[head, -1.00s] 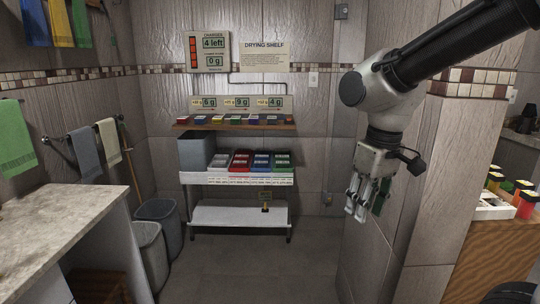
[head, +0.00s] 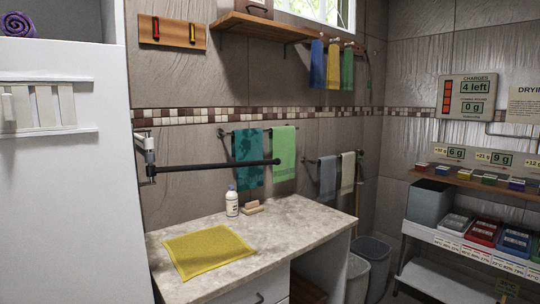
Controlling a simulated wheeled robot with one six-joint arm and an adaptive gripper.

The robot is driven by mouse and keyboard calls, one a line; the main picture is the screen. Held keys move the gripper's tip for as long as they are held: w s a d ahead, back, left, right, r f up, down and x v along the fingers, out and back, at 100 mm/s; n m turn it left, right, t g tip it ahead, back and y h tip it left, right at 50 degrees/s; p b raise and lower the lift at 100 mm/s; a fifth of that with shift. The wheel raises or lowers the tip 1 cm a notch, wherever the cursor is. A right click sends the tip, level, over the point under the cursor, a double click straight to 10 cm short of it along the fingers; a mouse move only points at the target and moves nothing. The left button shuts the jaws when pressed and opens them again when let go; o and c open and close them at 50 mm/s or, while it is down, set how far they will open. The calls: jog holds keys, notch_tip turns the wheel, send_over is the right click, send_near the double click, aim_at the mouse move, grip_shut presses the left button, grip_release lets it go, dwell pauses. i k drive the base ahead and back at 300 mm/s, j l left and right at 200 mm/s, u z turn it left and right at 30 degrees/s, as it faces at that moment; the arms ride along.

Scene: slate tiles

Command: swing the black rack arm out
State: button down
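The black rack arm (head: 215,166) is a long dark bar with a rounded knob at its right end. It runs nearly level across the head view, above the counter. Its left end meets a pale metal bracket (head: 148,156) beside the white cabinet. The bar passes in front of the lower part of the teal towel (head: 249,150), and its knob end overlaps the green towel (head: 283,142). How far it stands out from the wall is hard to tell. My gripper is not in view now.
A stone counter (head: 300,218) below holds a yellow mat (head: 208,250), a white bottle (head: 232,202) and a soap-like block (head: 252,207). A tall white cabinet (head: 60,200) fills the left side. A wooden shelf (head: 262,26) hangs above. Bins and a drying shelf stand right.

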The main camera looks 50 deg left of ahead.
aim_at(151, 171)
jog(key=j+u, duration=0.15)
jog(key=u, duration=1.3)
